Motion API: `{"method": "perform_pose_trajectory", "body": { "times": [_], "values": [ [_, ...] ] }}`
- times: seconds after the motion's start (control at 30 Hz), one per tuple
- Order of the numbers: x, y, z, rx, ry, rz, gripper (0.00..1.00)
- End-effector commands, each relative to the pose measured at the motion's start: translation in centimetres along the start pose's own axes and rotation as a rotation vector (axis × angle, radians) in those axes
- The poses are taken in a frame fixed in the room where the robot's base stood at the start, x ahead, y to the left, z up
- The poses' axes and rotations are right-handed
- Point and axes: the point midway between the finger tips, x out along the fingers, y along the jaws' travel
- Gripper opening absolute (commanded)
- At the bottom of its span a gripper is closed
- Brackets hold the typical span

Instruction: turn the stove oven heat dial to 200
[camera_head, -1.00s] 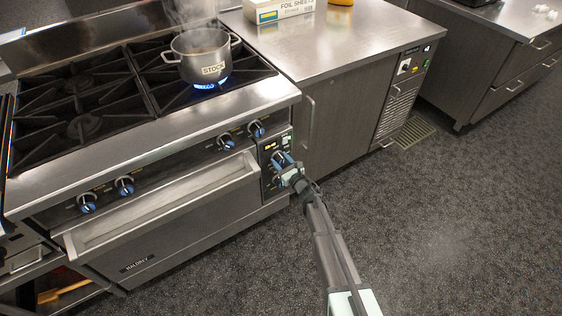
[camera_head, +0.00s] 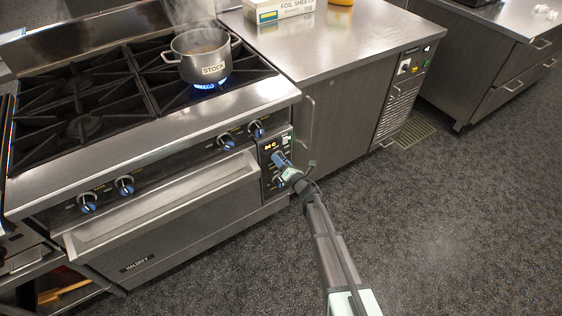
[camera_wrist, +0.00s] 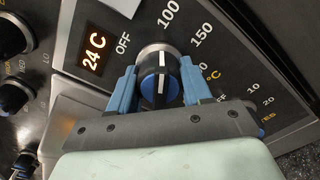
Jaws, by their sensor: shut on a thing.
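The oven heat dial (camera_wrist: 160,82) is a dark knob with a blue face and a white pointer line. In the wrist view its pointer is directed upward, between OFF and 100 and nearer the 100 mark (camera_wrist: 168,14). The 150 mark (camera_wrist: 202,34) is visible further right; the 200 mark is not readable behind my right finger. My gripper (camera_wrist: 160,74) is shut on the dial, one blue finger on each side. The lit display (camera_wrist: 95,47) reads 24 C. In the head view my gripper (camera_head: 280,163) covers most of the dial on the oven's control panel (camera_head: 267,146).
A steaming stock pot (camera_head: 202,55) stands over a blue flame. The oven door handle (camera_head: 160,205) runs left of the panel. A smaller dial (camera_wrist: 238,105) with time marks is partly hidden behind my gripper. Open floor (camera_head: 430,220) lies to the right.

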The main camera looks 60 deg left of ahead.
Motion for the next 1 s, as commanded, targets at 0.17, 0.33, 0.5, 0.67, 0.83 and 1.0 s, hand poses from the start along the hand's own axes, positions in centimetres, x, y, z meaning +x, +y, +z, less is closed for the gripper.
{"method": "perform_pose_trajectory", "body": {
  "times": [0.17,0.33,0.5,0.67,0.83,1.0],
  "values": [
    [0.01,-0.04,-0.22,0.167,0.003,-0.002,0.18],
    [0.02,-0.01,-0.23,0.328,0.004,-0.002,0.18],
    [0.02,0.03,-0.24,0.489,0.004,-0.002,0.18],
    [0.02,0.06,-0.24,0.641,0.004,-0.002,0.18],
    [0.02,0.09,-0.24,0.802,0.004,-0.002,0.18],
    [0.03,0.13,-0.23,0.963,0.004,-0.002,0.18]
  ]
}}
